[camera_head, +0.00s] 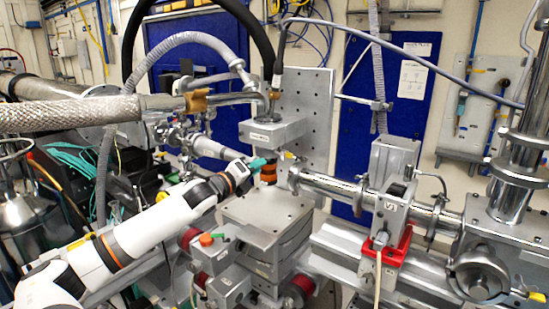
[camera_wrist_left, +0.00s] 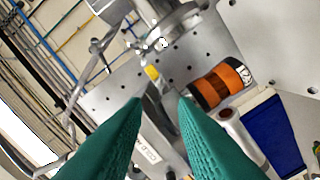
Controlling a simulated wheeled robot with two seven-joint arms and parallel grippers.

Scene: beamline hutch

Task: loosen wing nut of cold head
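The cold head shows in the head view as a grey block (camera_head: 272,131) by an upright perforated plate, with an orange and black cylinder (camera_head: 268,174) below it. My left gripper (camera_head: 262,162), with green fingers, is just under the block, close to the cylinder. In the left wrist view the fingers (camera_wrist_left: 162,100) are apart, with a gap between their tips. A grey block labelled "COLD" (camera_wrist_left: 150,148) shows between them, and a small yellow piece (camera_wrist_left: 152,72) lies beyond the tips. The orange and black cylinder (camera_wrist_left: 222,86) is right of them. I cannot clearly make out the wing nut.
A steel beam pipe (camera_head: 335,187) runs right from the cold head to a valve with a red bracket (camera_head: 386,245). A braided hose (camera_head: 70,113) crosses at the left above my arm. A box with an orange button (camera_head: 206,240) sits below the arm.

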